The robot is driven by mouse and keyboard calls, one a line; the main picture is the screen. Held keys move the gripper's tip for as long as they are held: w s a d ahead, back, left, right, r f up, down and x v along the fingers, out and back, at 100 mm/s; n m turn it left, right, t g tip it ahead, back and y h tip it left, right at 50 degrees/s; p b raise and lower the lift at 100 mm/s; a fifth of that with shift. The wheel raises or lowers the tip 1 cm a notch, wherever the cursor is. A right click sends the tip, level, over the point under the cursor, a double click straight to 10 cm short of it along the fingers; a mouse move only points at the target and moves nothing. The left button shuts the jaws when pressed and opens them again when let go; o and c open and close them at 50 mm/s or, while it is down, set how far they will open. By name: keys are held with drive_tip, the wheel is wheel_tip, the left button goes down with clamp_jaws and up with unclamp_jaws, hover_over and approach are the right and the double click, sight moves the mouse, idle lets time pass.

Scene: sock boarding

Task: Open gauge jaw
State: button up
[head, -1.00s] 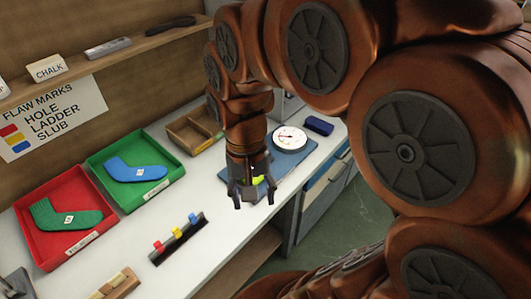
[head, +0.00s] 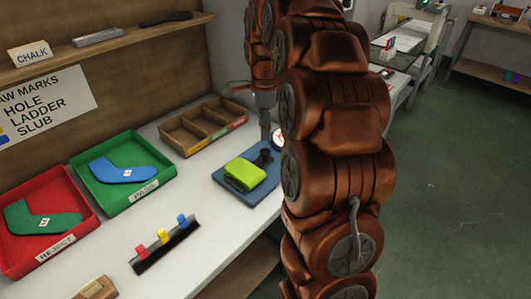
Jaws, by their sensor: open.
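The gauge has a blue base (head: 232,186) on the white bench, with a lime-green folded piece (head: 243,174) on it. A dark upright part (head: 264,156) stands beside the green piece. The pale round dial (head: 277,135) is mostly hidden behind my arm. My gripper (head: 265,128) shows partly as a grey shape left of my arm, above the back of the base. It is open and appears to hold nothing. Its fingertips are small and partly covered, so I cannot tell whether they touch the gauge.
A green PASS tray (head: 163,177) holds a blue sock; a red REJECT tray (head: 79,188) holds a green sock. A divided wooden box (head: 182,140) stands behind the gauge. A rack (head: 166,248) holds red, yellow and blue tags. Open floor lies to the right.

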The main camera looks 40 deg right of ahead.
sight(265, 150)
drive_tip(key=shift+w+d+f, duration=0.1)
drive_tip(key=shift+d+f, duration=0.05)
drive_tip(key=shift+f, duration=0.8)
drive_tip(key=shift+f+p, duration=0.5)
drive_tip(key=shift+f, duration=2.5)
clamp_jaws()
